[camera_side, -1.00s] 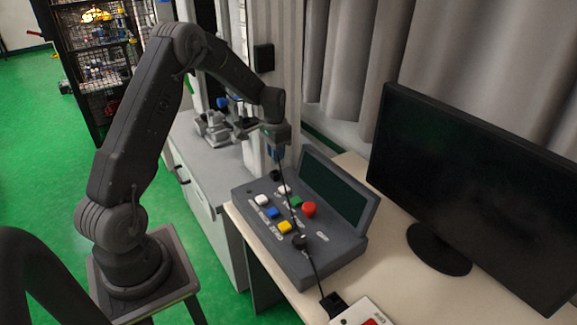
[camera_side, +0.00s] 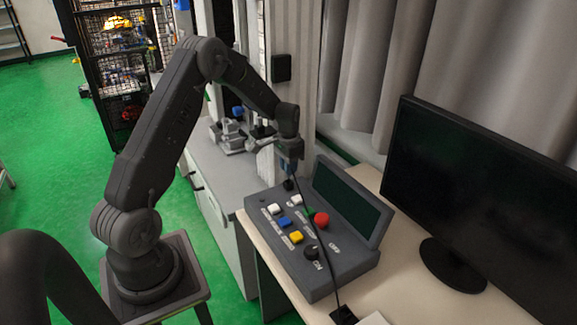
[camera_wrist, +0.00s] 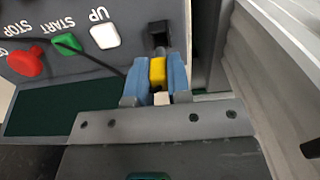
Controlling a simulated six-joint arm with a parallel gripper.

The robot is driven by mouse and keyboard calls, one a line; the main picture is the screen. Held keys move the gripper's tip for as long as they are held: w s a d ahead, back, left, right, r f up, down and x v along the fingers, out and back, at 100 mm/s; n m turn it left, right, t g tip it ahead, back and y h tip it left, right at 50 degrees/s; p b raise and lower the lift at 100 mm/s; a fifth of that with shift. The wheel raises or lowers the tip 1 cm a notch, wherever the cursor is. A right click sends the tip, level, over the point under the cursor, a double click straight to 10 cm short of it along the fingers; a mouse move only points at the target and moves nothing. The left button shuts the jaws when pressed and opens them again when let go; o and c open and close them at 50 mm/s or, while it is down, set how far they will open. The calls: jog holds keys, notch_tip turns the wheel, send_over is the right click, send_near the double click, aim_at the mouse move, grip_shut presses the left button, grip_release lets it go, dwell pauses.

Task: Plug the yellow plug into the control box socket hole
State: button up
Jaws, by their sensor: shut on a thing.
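My gripper (camera_side: 290,166) is over the far left corner of the grey control box (camera_side: 318,262), pointing down. In the wrist view, its blue fingers (camera_wrist: 158,78) are shut on the yellow plug (camera_wrist: 158,71). A black square piece (camera_wrist: 158,35) lies just beyond the plug and in line with it; it looks like the socket. In the side view a small black piece (camera_side: 288,184) shows at that corner, right under the fingers. I cannot tell whether the plug touches or enters it. The socket hole is hidden, and the plug's yellow is not discernible in the side view.
A thin black cable (camera_side: 308,222) runs from my gripper across the box to a black block (camera_side: 344,314). Buttons and a knob (camera_side: 311,252) stand on the panel, with a raised screen (camera_side: 347,196) behind. A monitor (camera_side: 480,190) stands right. A pale wall (camera_wrist: 275,80) is close beside my gripper.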

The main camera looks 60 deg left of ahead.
aim_at(288, 177)
jog(key=shift+f, duration=0.65)
jog(key=shift+f, duration=1.05)
jog(key=shift+f, duration=0.2)
jog(key=o, duration=0.8)
notch_tip(288, 177, up, 14)
jog(key=shift+f, duration=0.1)
dwell(0.4)
